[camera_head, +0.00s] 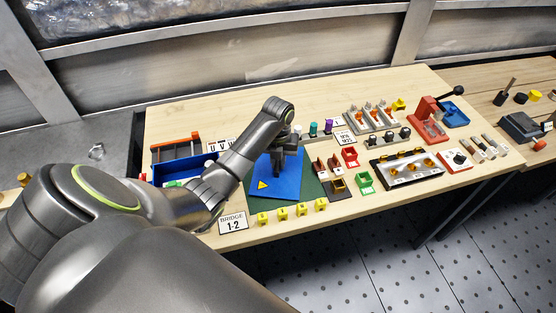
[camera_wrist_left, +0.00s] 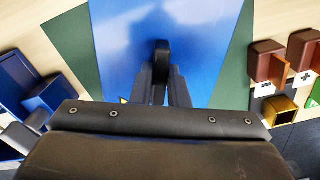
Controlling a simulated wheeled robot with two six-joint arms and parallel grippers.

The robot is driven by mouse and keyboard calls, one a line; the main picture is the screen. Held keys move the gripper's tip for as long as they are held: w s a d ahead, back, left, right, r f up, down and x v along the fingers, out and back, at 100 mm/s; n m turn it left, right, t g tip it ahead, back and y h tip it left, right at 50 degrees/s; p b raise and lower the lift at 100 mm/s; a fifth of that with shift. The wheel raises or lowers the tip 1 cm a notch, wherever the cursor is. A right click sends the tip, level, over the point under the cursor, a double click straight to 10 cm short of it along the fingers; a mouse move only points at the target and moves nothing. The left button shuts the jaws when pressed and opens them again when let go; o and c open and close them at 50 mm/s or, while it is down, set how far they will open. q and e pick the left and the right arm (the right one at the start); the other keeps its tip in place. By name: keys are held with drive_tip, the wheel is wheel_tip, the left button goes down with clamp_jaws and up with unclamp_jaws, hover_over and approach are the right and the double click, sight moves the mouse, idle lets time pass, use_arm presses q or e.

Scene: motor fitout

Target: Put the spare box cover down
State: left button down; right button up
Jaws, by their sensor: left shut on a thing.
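The spare box cover (camera_head: 287,183) is a flat blue plate with a yellow warning triangle near its front left corner. My left gripper (camera_head: 279,163) is over the cover, pointing down, and is shut on it, around a dark upright piece in the middle. The wrist view shows the blue cover (camera_wrist_left: 200,40) beneath the two dark fingers (camera_wrist_left: 160,72). The cover is over the green mat (camera_head: 313,188); whether it touches the mat cannot be told. My right gripper is not in view.
A blue tray (camera_head: 160,173) is left of the cover. Several yellow blocks (camera_head: 282,214) and a "BRIDGE 1-2" card (camera_head: 232,224) lie along the front. Red, brown and green small bins (camera_head: 364,181) stand at the right. The back left of the wooden table is clear.

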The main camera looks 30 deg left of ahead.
sight(278, 162)
use_arm(q)
drive_tip(key=c, duration=1.4)
unclamp_jaws()
drive_tip(key=shift+f, duration=0.1)
wheel_tip(278, 162, up, 6)
drive_tip(key=shift+f+b, duration=0.15)
drive_tip(key=shift+b, duration=0.4)
wheel_tip(278, 162, up, 7)
drive_tip(key=p, duration=0.5)
drive_tip(key=shift+f, duration=0.15)
drive_tip(key=shift+f, duration=0.1)
